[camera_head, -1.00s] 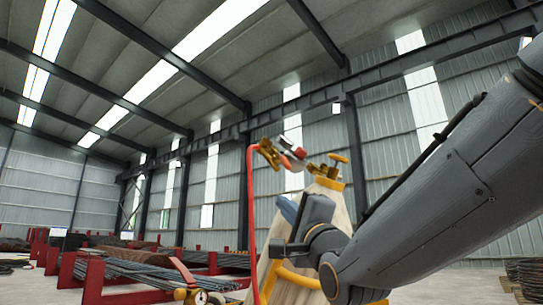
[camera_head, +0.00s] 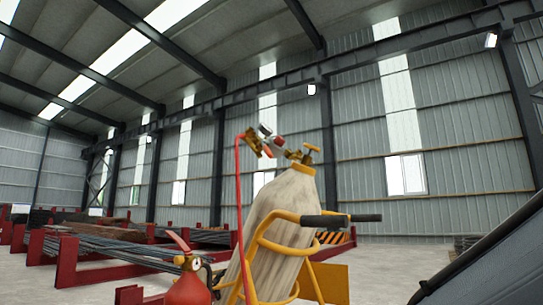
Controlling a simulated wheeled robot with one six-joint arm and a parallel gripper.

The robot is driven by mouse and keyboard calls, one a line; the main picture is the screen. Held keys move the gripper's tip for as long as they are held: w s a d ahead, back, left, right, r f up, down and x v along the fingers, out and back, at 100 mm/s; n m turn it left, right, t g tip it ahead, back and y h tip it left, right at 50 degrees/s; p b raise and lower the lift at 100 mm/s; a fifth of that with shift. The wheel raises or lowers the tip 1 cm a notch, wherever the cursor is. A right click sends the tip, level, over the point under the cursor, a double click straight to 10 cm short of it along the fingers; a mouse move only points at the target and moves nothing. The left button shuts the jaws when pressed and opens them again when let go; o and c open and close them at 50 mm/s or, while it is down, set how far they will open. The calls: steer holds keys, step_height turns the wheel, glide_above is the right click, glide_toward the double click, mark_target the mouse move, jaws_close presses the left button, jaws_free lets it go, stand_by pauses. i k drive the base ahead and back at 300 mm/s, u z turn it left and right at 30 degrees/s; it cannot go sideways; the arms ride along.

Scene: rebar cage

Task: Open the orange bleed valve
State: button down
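A pale gas cylinder (camera_head: 281,215) leans in a yellow trolley (camera_head: 262,243). A brass valve (camera_head: 311,152) with a yellow handle is on its top. A regulator (camera_head: 265,140) with brass, grey and red parts is joined to the valve's left. A small orange part (camera_head: 267,153) shows on the regulator; it is too small to tell whether it is open or closed. A red hose (camera_head: 239,205) hangs down from the regulator. My gripper is outside the view; only a dark piece of my arm shows at the lower right, apart from the cylinder.
A red fire extinguisher (camera_head: 187,285) stands at the front left of the trolley. The trolley's dark handle grips (camera_head: 338,220) stick out to the right. Red racks with steel bars (camera_head: 95,252) lie at the left. A striped barrier (camera_head: 332,238) is behind. Floor right of the trolley looks clear.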

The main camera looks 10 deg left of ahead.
mark_target(267, 151)
steer(key=z, duration=0.1)
steer(key=k, duration=0.35)
steer(key=u, duration=1.35)
steer(key=i, duration=1.3)
steer(key=z, duration=0.15)
